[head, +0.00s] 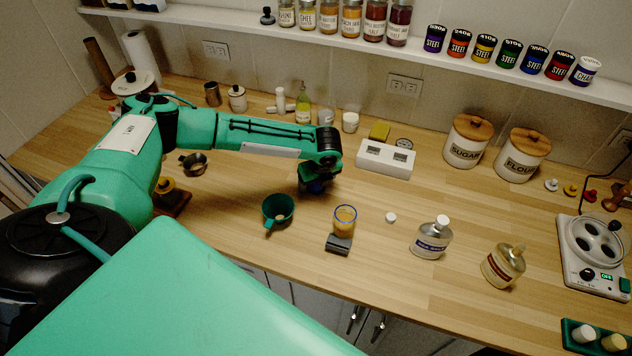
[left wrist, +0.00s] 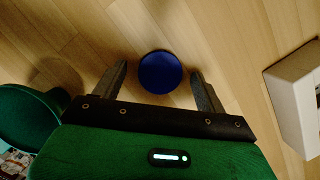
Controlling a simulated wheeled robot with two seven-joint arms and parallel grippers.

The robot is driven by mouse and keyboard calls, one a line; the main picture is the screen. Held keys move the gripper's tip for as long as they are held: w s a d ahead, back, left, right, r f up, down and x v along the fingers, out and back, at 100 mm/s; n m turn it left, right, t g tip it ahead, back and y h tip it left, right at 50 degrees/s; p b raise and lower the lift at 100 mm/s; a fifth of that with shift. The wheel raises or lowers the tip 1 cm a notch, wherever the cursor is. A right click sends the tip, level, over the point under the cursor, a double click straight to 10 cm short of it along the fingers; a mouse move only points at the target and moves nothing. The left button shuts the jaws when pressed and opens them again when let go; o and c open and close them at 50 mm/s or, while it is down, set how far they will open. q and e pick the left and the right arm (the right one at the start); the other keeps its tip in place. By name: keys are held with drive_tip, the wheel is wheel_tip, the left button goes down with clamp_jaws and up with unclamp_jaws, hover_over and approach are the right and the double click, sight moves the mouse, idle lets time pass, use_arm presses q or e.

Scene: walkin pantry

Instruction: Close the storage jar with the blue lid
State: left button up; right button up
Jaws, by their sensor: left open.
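The blue lid (left wrist: 160,72) is a round disc on the wooden counter in the left wrist view. It lies between the two spread fingers of my left gripper (left wrist: 158,76), with a visible gap on each side. In the head view my left gripper (head: 314,186) points down at the counter and mostly hides the lid. A clear jar with yellow-orange contents and a blue rim (head: 344,221) stands open to the right of and nearer than the gripper. It looks like the storage jar. My right gripper is not in view.
A white box (head: 386,158) is behind and right of the gripper. Two labelled bottles (head: 430,238) (head: 503,265) stand to the right.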

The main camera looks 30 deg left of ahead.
sight(317, 185)
use_arm(q)
drive_tip(key=shift+c, duration=0.2)
drive_tip(key=c, duration=1)
drive_tip(key=shift+r, duration=0.1)
wheel_tip(317, 185, up, 20)
drive_tip(key=b, duration=0.4)
